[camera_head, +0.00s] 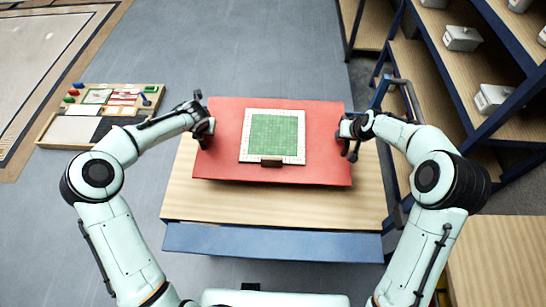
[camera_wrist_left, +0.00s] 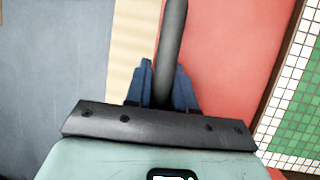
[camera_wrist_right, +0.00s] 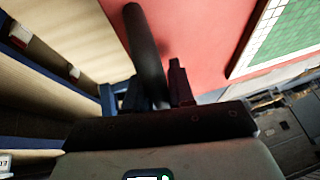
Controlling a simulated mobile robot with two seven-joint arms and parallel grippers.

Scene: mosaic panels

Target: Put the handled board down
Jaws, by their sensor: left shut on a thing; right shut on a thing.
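The handled board (camera_head: 225,155) is a red flat board that carries a green mosaic panel (camera_head: 273,135) with a white tiled border. A small brown block (camera_head: 271,162) sits at the panel's near edge. My left gripper (camera_head: 207,127) is shut on the dark bar handle at the board's left side; the handle (camera_wrist_left: 172,45) shows between the fingers in the left wrist view. My right gripper (camera_head: 350,130) is shut on the right handle (camera_wrist_right: 145,45). The board is over the wooden table (camera_head: 280,205); I cannot tell whether it touches the top.
The table's blue front edge (camera_head: 270,242) faces me. A shelf unit (camera_head: 460,75) with several grey boxes stands at the right. A wooden tray (camera_head: 85,128) with coloured pieces is at the left. Bare tabletop shows in front of the board.

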